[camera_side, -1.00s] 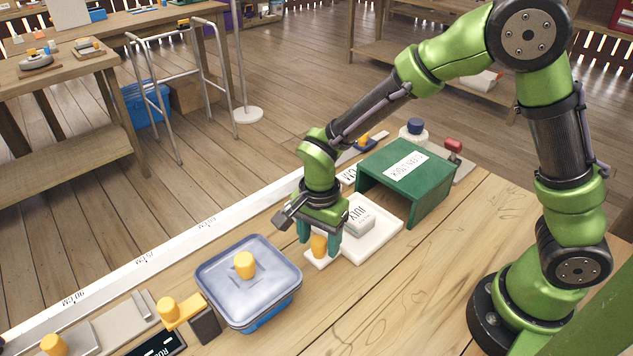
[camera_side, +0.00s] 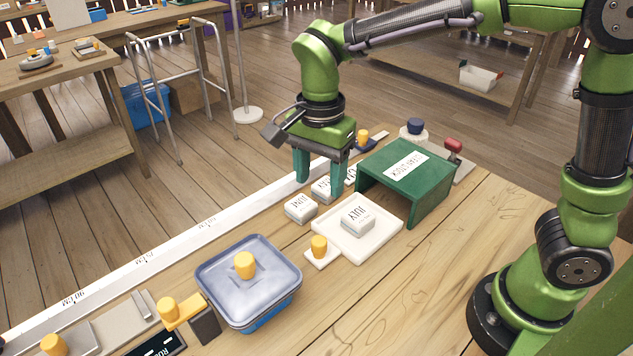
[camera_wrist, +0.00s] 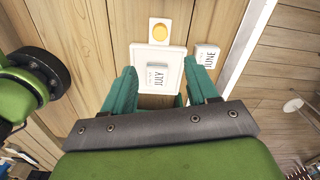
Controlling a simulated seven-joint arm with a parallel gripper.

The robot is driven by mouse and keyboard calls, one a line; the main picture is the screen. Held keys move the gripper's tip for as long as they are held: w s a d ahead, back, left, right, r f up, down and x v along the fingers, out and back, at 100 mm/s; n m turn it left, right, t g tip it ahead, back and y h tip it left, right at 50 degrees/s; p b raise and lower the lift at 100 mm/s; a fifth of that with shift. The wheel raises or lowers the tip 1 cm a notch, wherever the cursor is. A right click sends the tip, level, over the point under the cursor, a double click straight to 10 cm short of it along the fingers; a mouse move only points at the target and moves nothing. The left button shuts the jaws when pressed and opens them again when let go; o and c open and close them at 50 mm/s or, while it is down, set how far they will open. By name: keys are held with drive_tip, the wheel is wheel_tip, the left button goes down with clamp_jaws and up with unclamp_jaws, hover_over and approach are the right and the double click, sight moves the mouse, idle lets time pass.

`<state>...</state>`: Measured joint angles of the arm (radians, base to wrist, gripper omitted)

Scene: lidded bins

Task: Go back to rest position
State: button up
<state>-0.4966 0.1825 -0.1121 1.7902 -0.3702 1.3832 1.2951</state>
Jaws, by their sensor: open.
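My gripper (camera_side: 320,172) is open and empty, raised above the table near the long white ruler. Its two teal fingers also show in the wrist view (camera_wrist: 163,95), apart with nothing held between them. Below it a white tray (camera_side: 377,247) holds a white block marked JULY (camera_side: 357,221), which also shows in the wrist view (camera_wrist: 157,78). The tray's small tab carries an orange knob (camera_side: 319,246). A block marked JUNE (camera_side: 301,208) lies on the table beside the tray, and another labelled block (camera_side: 323,188) is partly hidden behind the fingers.
A green open-fronted cover (camera_side: 407,172) stands right of the tray. A blue bin (camera_side: 262,316) with a translucent lid (camera_side: 232,285) and orange knob sits at the front left. A white ruler (camera_side: 190,239) runs along the table's far edge. The air above the tray is clear.

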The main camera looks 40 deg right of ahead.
drive_tip(key=s+d+r+n+t+y, duration=0.1)
drive_tip(key=s+d+r+n+t, duration=0.1)
drive_tip(key=s+d+n, duration=0.3)
drive_tip(key=s+d+r+n+t+y, duration=0.1)
drive_tip(key=s+d+r+n+t, duration=0.2)
drive_tip(key=s+d+n+t, duration=0.2)
drive_tip(key=shift+s+d+r+n, duration=0.25)
drive_tip(key=shift+s+d+n, duration=0.25)
drive_tip(key=shift+s+d, duration=0.2)
